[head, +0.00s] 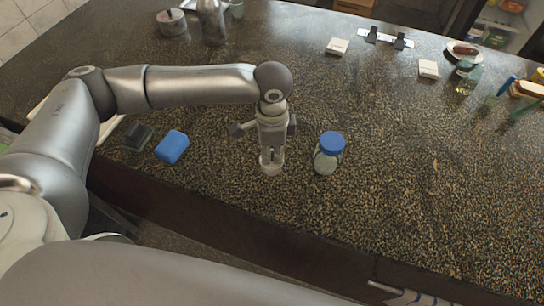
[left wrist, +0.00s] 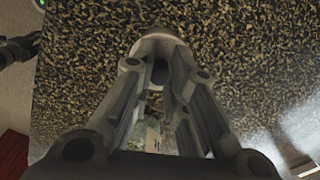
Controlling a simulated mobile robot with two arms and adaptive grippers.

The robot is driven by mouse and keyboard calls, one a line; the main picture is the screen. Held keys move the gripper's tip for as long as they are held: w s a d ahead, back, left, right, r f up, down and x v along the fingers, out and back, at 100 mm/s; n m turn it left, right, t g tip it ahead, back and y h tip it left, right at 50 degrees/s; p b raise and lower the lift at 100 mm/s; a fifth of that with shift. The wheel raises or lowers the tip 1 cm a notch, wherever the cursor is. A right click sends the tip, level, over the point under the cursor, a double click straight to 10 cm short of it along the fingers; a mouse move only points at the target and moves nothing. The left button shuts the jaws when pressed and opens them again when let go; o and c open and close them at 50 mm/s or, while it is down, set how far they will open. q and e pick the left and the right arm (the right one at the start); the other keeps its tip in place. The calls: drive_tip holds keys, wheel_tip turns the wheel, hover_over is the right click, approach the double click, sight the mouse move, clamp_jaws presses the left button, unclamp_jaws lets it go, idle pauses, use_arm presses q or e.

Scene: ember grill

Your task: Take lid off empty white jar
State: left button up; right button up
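A small pale, round-topped jar (head: 272,168) stands on the dark speckled counter, mostly hidden under my left gripper (head: 271,155). The gripper points down from above. In the left wrist view, the pale rim of the jar (left wrist: 130,65) shows beside and beyond the fingers (left wrist: 164,62). The fingers are close together, with a small dark part like a lid knob between them; they look shut on it. The lid looks seated on the jar. Whether the jar is empty cannot be seen. My right gripper is not in view.
A clear jar with a blue lid (head: 328,153) stands close to the right of my left gripper. A blue block (head: 172,147) and a dark block (head: 137,137) lie to the left. A metal container (head: 212,22) stands at the back left. The counter's right front is clear.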

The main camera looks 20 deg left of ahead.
use_arm(q)
clamp_jaws()
drive_tip(key=shift+r, duration=0.1)
